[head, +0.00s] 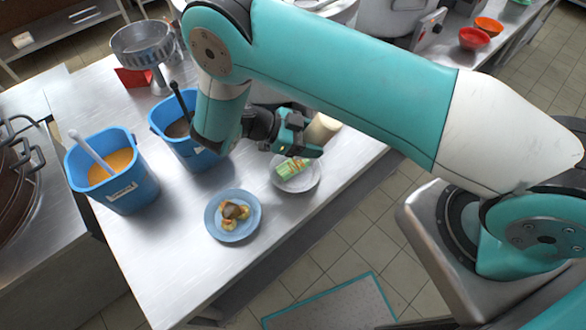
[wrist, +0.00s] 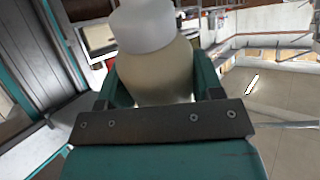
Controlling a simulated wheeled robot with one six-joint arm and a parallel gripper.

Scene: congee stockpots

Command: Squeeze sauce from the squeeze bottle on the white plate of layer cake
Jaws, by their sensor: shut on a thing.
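My gripper (head: 310,143) is shut on the cream-coloured squeeze bottle (head: 323,127), which is partly hidden behind it in the head view. In the wrist view the bottle (wrist: 155,75) sits between the two teal fingers, with a broad white end at the top of the picture. I cannot tell where its nozzle is or whether sauce is coming out. The white plate (head: 302,189) is on the steel table just below the gripper in the picture.
A blue plate (head: 214,231) with brown and yellow food is left of the white plate, near the table edge. Two blue tubs (head: 128,197) (head: 185,152) stand farther left. A metal strainer (head: 143,42) and a red object (head: 133,77) are behind. Bare steel lies at the front left.

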